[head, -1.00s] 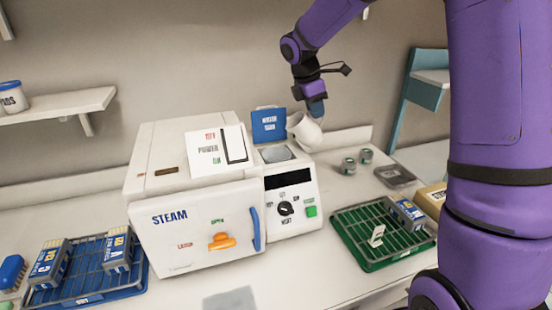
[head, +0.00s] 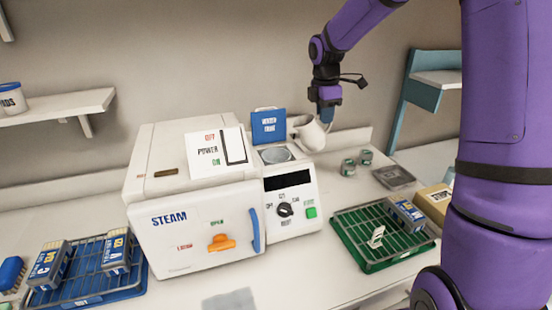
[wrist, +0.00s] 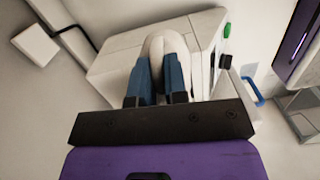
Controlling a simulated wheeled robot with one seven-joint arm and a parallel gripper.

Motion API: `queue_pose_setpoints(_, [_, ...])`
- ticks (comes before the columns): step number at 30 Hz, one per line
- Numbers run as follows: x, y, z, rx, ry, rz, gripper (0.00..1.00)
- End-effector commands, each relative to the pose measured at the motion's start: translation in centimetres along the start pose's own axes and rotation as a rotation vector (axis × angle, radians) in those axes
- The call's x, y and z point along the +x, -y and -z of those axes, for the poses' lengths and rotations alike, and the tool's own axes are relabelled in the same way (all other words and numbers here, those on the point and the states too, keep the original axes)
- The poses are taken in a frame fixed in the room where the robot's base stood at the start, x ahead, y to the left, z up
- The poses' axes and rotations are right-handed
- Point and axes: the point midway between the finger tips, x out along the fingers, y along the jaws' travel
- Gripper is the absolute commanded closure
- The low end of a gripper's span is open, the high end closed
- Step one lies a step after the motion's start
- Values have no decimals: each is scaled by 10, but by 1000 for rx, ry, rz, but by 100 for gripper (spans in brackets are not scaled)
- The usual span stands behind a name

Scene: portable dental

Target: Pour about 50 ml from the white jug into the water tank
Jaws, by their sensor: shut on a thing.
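The white jug (head: 310,135) is in the air just right of the water tank's opening, tilted to the left, its mouth side toward the tank. My gripper (head: 326,119) is shut on it from above right. The wrist view shows the blue fingers (wrist: 159,84) with the jug's white body (wrist: 161,50) between them. I cannot see a stream of water or the level in the jug.
The steam machine (head: 190,220) fills the middle of the counter. A green rack (head: 372,262) and small tins (head: 348,167) stand to its right, a blue rack (head: 85,292) to its left. A wall shelf (head: 62,109) is at the left.

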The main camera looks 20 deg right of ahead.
Motion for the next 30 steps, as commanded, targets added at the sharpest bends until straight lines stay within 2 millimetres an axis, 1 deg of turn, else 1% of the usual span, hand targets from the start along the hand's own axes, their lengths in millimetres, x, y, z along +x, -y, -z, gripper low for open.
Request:
queue_pose_setpoints(5, [2, 0, -6, 3, -39, -1, 100])
queue_pose_setpoints(11, [8, 0, -18, 6, -131, -1, 100])
queue_pose_setpoints(24, [45, 0, -39, 3, -358, 0, 100])
queue_pose_setpoints(30, [57, 0, -44, 2, -432, -1, 100])
